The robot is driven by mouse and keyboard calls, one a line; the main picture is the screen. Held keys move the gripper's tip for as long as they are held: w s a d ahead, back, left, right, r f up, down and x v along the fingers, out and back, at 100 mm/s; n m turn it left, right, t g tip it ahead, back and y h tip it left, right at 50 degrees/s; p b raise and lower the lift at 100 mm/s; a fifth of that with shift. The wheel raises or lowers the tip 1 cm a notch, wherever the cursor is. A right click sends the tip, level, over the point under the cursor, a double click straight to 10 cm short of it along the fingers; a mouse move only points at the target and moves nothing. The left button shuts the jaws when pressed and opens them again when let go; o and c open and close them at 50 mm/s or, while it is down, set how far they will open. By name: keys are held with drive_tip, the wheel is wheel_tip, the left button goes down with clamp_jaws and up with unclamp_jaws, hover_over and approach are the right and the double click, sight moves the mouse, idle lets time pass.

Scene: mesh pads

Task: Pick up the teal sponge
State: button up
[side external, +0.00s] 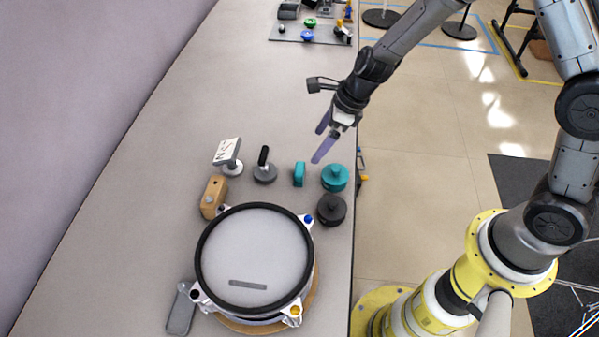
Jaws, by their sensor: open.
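The teal sponge (299,174) looks like a small upright block. It stands on the grey table between a black-handled tool and a round teal knob-topped object. My gripper (320,142) is open, with two purple fingers pointing down and to the left. It is above the table, up and to the right of the sponge in the view, apart from it. Nothing is between the fingers. The exact height of the fingers over the table cannot be told.
The round teal object (335,177) and a black one (332,209) stand close by, right of the sponge. The black-handled tool (265,167), a white sign stand (229,157) and a wooden block (213,197) are left. A large drum-like pad (254,257) is in front.

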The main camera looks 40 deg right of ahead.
sight(299, 168)
drive_tip(key=x, duration=1.2)
drive_tip(key=shift+w+f, duration=0.15)
drive_tip(key=shift+f, duration=0.1)
drive_tip(key=c, duration=1.3)
drive_tip(key=shift+r, duration=0.2)
drive_tip(key=shift+a+r, duration=0.1)
drive_tip(key=shift+r, duration=0.5)
drive_tip(key=s+d+r, duration=0.4)
drive_tip(key=s+r, duration=0.7)
drive_tip(key=s, duration=0.2)
drive_tip(key=shift+s+r, duration=0.2)
drive_tip(key=shift+r, duration=0.05)
